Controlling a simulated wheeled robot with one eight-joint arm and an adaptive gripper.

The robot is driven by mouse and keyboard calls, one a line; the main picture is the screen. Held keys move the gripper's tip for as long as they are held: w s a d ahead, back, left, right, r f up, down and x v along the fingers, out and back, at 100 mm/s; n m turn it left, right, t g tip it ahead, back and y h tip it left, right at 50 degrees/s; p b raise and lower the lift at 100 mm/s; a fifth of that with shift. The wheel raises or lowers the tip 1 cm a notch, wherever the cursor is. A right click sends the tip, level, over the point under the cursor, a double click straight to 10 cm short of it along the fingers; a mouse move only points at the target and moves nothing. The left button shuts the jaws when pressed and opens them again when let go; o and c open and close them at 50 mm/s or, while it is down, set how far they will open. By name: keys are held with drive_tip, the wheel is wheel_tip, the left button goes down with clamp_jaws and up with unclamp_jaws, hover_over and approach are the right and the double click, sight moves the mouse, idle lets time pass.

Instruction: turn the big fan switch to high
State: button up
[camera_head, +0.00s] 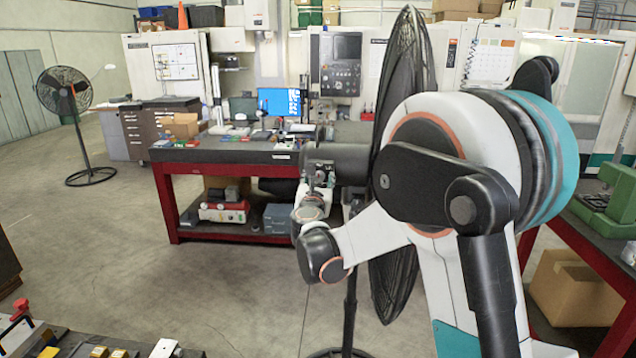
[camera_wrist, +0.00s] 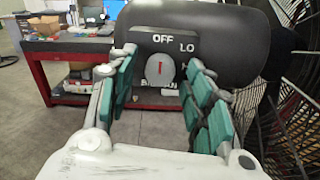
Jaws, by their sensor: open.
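The big fan (camera_head: 402,75) stands close by, seen nearly edge-on in the head view, partly behind my arm. Its dark motor housing (camera_head: 345,163) faces my gripper. In the wrist view the housing (camera_wrist: 232,55) carries a grey round switch knob (camera_wrist: 153,73) with a red mark pointing up towards "OFF". "LO" is at its upper right; a label at its right is mostly hidden by a finger. My gripper (camera_wrist: 161,62) is open, its green-padded fingers on either side of the knob. Contact cannot be told. In the head view my gripper (camera_head: 318,182) is small beside the housing.
A red-framed workbench (camera_head: 165,205) with a computer screen (camera_head: 280,102) stands behind the fan. A second fan (camera_head: 65,92) stands far left. The fan's wire cage (camera_wrist: 285,125) is close at the right of my gripper. Open floor (camera_head: 120,230) lies at left.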

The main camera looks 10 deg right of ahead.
drive_tip(key=c, duration=1.1)
drive_tip(key=shift+m, duration=0.4)
drive_tip(key=m+b, duration=0.1)
drive_tip(key=m, duration=0.2)
drive_tip(key=shift+f+b, duration=0.15)
drive_tip(key=shift+b, duration=0.2)
drive_tip(key=m+b, duration=0.1)
drive_tip(key=m, duration=0.4)
drive_tip(key=shift+m+h+b, duration=0.3)
drive_tip(key=shift+h+b, duration=0.05)
drive_tip(key=shift+h, duration=0.05)
drive_tip(key=m+b, duration=0.1)
drive_tip(key=m, duration=0.3)
drive_tip(key=shift+m, duration=0.4)
drive_tip(key=m, duration=0.4)
drive_tip(key=shift+a+h, duration=0.1)
drive_tip(key=shift+h, duration=0.2)
drive_tip(key=shift+m, duration=0.4)
